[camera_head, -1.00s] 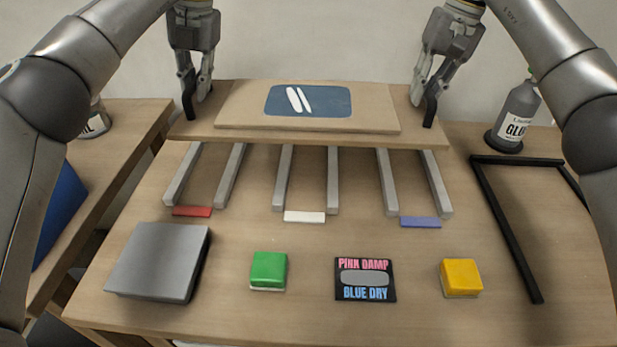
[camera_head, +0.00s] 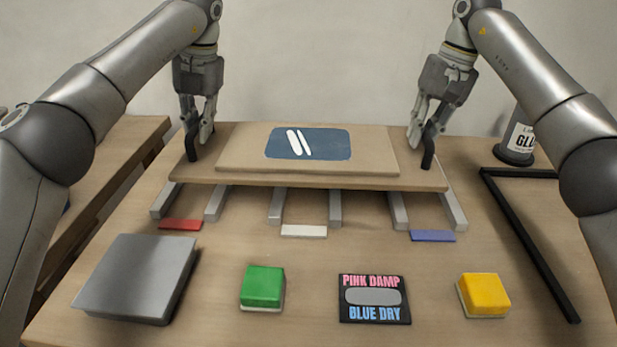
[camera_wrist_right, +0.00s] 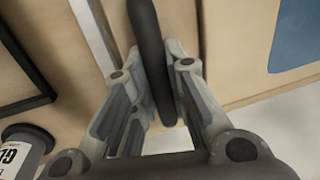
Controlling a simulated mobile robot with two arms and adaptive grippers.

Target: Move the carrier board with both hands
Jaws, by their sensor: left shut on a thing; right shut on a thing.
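The wooden carrier board (camera_head: 310,182) spans the back of the table, with a smaller beige panel (camera_head: 375,158) on it that bears a blue patch with two white strokes (camera_head: 330,145). The board has a black handle at each end. My left gripper (camera_head: 194,152) is shut on the left handle (camera_head: 191,148). My right gripper (camera_head: 425,150) is shut on the right handle (camera_head: 428,155). In the right wrist view, the fingers sit on both sides of the black handle (camera_wrist_right: 150,55). The board looks level and covers the far ends of the grey rails.
Three pairs of grey rails (camera_head: 335,207) end at red (camera_head: 180,225), white (camera_head: 304,231) and blue (camera_head: 433,236) strips. In front are a grey box (camera_head: 138,275), green block (camera_head: 262,287), sign (camera_head: 374,315) and yellow block (camera_head: 484,294). A black frame (camera_head: 530,245) and glue bottle (camera_head: 518,140) stand right.

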